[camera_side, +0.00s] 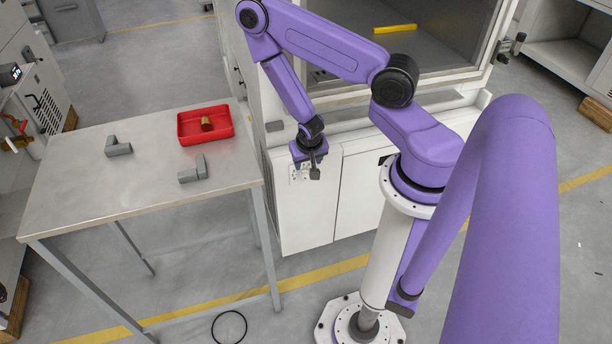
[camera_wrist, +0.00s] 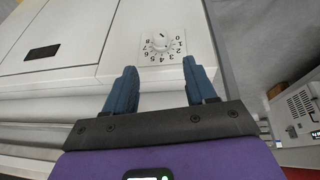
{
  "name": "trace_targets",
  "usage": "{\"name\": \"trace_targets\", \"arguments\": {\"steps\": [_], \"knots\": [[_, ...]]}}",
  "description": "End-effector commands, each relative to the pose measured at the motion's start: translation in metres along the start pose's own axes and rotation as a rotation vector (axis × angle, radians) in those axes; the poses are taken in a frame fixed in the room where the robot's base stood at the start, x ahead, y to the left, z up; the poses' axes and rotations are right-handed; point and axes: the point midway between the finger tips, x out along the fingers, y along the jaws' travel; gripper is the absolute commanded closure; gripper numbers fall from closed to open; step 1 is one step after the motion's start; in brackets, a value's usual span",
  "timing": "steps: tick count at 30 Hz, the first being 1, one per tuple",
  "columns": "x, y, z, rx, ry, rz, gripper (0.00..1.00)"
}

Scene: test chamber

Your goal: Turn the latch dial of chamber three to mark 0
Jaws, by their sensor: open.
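The latch dial (camera_wrist: 161,42) is a white round knob on a square plate with printed numbers, set on a white panel. In the wrist view its numbers appear turned over, with 0 at the right of the knob. A small dark mark shows near the knob's top edge, but I cannot tell exactly which number it points to. My gripper (camera_wrist: 160,66) is open and empty, its two blue fingers apart and aimed at the dial, which shows between and beyond the fingertips. In the side view my gripper (camera_side: 304,163) is in front of the cabinet and partly hides the plate.
The white cabinet (camera_side: 345,190) has a windowed chamber above. A metal table (camera_side: 90,185) stands left of my gripper, with a red tray (camera_side: 185,137) holding a brass-coloured piece and grey angled blocks (camera_side: 118,147) on it. A yellow bar (camera_side: 394,29) shows in the chamber.

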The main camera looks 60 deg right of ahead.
Motion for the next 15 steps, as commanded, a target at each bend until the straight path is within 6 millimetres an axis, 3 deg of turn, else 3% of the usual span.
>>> {"name": "trace_targets", "arguments": {"steps": [15], "knots": [[0.085,0.0,0.001,0.0,-0.001,0.0,0.44]]}}
